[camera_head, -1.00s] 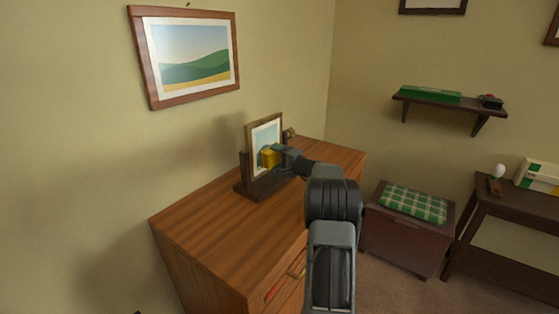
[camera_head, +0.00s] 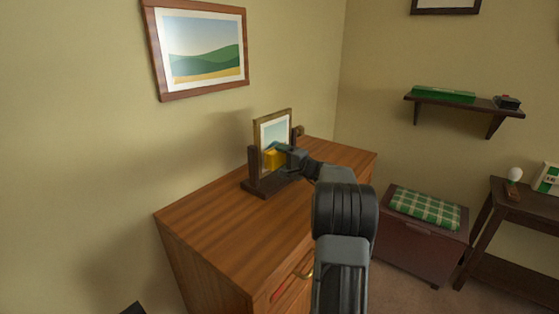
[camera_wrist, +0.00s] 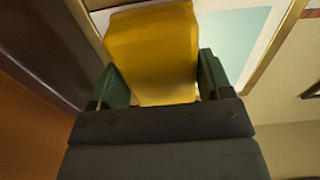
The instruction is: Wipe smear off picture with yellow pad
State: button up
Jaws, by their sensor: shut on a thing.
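The yellow pad (camera_head: 271,160) is held in my gripper (camera_head: 283,158), in front of the small framed picture (camera_head: 272,131) on its dark wooden stand (camera_head: 262,187) atop the dresser. In the wrist view the pad (camera_wrist: 152,50) sits between the two green fingers of my gripper (camera_wrist: 160,85), and the picture (camera_wrist: 232,32) with its pale blue area and frame edge is just behind it. The pad appears against or very close to the picture's face; I cannot tell if it touches. No smear can be made out; the pad and gripper cover the lower part of the picture.
The wooden dresser top (camera_head: 215,215) is clear in front of the stand. A larger landscape picture (camera_head: 200,48) hangs on the left wall. A bench with a green checked cushion (camera_head: 425,208), a wall shelf (camera_head: 465,103) and a dark side table (camera_head: 525,205) are at right.

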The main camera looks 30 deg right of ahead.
jog(key=shift+b+v, duration=1.3)
jog(key=shift+v, duration=1.3)
jog(key=b+v, duration=0.2)
jog(key=v, duration=0.1)
